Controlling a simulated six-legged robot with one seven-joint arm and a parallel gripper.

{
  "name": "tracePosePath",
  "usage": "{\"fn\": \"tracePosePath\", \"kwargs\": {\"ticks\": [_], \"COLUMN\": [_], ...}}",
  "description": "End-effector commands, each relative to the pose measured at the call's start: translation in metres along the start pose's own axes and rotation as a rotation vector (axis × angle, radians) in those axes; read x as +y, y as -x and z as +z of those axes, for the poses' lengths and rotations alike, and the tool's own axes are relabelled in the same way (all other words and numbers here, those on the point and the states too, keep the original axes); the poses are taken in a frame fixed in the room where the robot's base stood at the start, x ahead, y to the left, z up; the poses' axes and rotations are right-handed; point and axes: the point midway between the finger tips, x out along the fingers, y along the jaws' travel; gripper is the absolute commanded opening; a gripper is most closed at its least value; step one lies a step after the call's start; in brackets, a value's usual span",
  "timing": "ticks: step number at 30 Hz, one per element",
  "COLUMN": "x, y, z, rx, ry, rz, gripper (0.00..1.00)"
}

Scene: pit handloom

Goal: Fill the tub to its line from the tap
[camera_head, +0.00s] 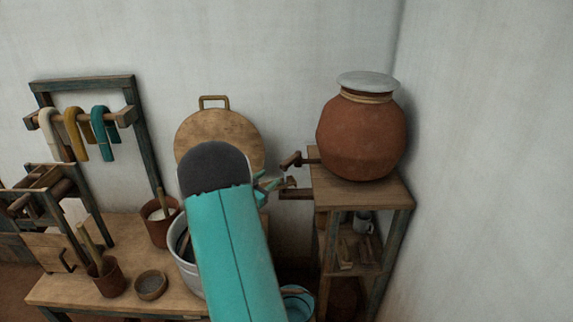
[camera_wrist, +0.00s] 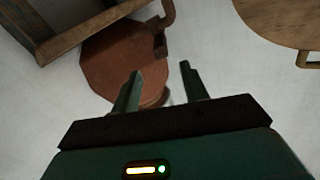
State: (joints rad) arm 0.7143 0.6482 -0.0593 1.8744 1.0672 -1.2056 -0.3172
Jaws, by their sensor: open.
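A grey metal tub (camera_head: 186,268) stands on the table, mostly hidden behind my arm; its inside and any line cannot be made out. A brown tap (camera_head: 292,160) juts left from the shelf stand beside the large clay jar (camera_head: 362,135). In the wrist view, the tap (camera_wrist: 163,28) shows as a dark bent piece in front of the jar (camera_wrist: 110,60). My gripper (camera_head: 270,184) is at the tap's left, partly hidden by my arm. In the wrist view, my gripper (camera_wrist: 161,70) is open, with nothing between its fingers. I cannot see water running.
A teal vessel (camera_head: 298,298) sits low beside the stand, partly hidden. The wooden table (camera_head: 100,290) holds clay cups (camera_head: 108,277) and a small bowl (camera_head: 151,285). A round wooden board (camera_head: 220,128) leans at the wall. The stand (camera_head: 385,200) has shelves below the jar.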

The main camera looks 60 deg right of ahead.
Motion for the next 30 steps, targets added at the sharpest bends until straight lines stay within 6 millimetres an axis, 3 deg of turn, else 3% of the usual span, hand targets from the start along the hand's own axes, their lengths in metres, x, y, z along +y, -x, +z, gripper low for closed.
{"fn": "tracePosePath", "kwargs": {"ticks": [18, 24, 30], "x": [0.002, 0.001, 0.001], "y": [-0.112, -0.126, -0.127], "z": [0.000, 0.000, 0.000], "rx": [0.000, 0.000, -0.001], "ry": [-0.001, -0.001, 0.000], "rz": [0.002, -0.002, -0.002], "gripper": [0.44, 0.44, 0.44]}}
